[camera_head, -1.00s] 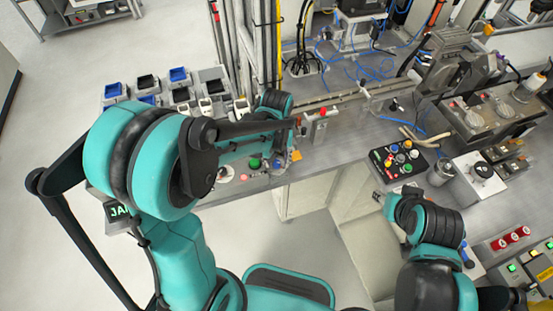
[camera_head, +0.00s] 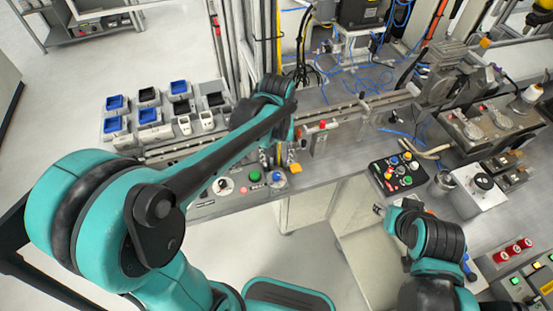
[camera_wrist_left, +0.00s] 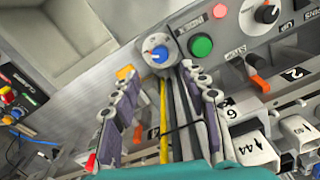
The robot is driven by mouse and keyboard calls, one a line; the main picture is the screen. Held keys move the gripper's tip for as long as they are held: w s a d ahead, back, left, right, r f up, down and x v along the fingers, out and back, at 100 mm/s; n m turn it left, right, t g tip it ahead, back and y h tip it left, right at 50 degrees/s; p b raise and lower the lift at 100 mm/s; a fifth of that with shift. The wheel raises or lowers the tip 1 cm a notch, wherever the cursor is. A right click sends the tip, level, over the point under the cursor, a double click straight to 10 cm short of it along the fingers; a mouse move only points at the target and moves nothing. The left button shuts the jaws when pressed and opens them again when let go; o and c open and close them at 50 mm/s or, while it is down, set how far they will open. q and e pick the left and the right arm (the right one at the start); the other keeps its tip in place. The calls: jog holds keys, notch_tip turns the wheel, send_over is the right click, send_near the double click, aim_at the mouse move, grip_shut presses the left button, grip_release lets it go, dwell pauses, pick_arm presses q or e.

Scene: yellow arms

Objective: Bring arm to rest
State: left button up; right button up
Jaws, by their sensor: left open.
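My left arm (camera_head: 205,165) is teal and black and reaches from the left over the workbench. Its gripper (camera_head: 272,157) hangs over the near edge of the bench, by the control panel with the green button (camera_head: 254,176) and blue knob (camera_head: 279,177). In the left wrist view the two fingers (camera_wrist_left: 160,88) are spread apart with nothing gripped. The blue knob (camera_wrist_left: 158,53) shows just beyond the fingertips, and the green button (camera_wrist_left: 201,46) lies to its right. My right gripper (camera_head: 380,210) is mostly hidden by its own wrist at lower right; its jaws are too small to read.
Blue and black bins (camera_head: 148,107) stand at the left of the bench. A black button box (camera_head: 397,174), a metal cup (camera_head: 441,183) and machines fill the right. A rail (camera_head: 345,112) runs along the bench. Open floor (camera_head: 70,120) lies at left.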

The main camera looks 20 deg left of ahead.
dwell(0.4)
pick_arm(q)
jog(key=s+a+r+m+t+b, duration=0.2)
jog(key=s+a+m+t, duration=0.1)
jog(key=s+t, duration=0.4)
jog(key=shift+s+a, duration=0.65)
jog(key=shift+s, duration=1.2)
